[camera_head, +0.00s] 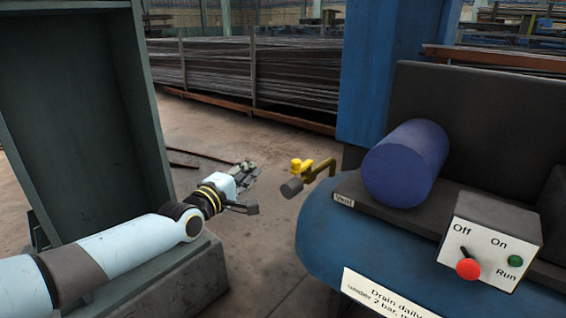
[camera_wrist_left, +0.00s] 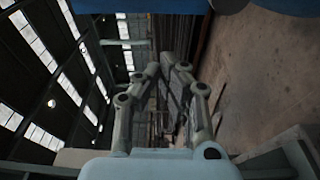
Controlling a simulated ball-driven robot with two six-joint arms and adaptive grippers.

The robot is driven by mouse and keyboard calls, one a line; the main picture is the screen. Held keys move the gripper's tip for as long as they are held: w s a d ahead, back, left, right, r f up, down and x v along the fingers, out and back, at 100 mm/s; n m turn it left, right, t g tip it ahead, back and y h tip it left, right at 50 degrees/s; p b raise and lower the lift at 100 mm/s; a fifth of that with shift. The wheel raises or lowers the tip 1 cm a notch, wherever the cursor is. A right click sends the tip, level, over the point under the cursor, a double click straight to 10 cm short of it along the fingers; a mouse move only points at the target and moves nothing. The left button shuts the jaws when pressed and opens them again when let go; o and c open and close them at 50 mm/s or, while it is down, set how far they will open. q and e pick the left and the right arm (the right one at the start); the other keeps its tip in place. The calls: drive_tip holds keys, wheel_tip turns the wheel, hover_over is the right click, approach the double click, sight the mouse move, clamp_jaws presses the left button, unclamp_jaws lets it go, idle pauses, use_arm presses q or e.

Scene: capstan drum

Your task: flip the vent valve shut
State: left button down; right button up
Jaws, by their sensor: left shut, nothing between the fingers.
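The vent valve (camera_head: 302,165) is a small yellow fitting on a bent yellow-brown pipe at the left end of the blue tank (camera_head: 330,238). A dark grey cylindrical end (camera_head: 291,187) points toward the lower left. A small tag reading "Vent" (camera_head: 343,200) is beside it on the tank's top plate. My left gripper (camera_head: 252,168) is to the left of the valve, apart from it, with its fingers shut and empty. In the left wrist view, the fingers (camera_wrist_left: 168,72) come together and the valve cannot be made out. My right gripper is in neither view.
A grey-green frame (camera_head: 85,110) stands at the left, close to my left arm. On the tank are a blue cylinder (camera_head: 405,163) and a white switch box (camera_head: 489,238) with a red-knobbed lever and green button. Open floor (camera_head: 245,265) lies between frame and tank.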

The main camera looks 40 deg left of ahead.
sight(303, 166)
use_arm(q)
drive_tip(key=w+a+b, duration=0.1)
drive_tip(key=w+b, duration=0.6)
drive_tip(key=w, duration=0.3)
drive_tip(key=d+p, duration=0.2)
drive_tip(key=s+d+p, duration=0.1)
drive_tip(key=d+p, duration=0.1)
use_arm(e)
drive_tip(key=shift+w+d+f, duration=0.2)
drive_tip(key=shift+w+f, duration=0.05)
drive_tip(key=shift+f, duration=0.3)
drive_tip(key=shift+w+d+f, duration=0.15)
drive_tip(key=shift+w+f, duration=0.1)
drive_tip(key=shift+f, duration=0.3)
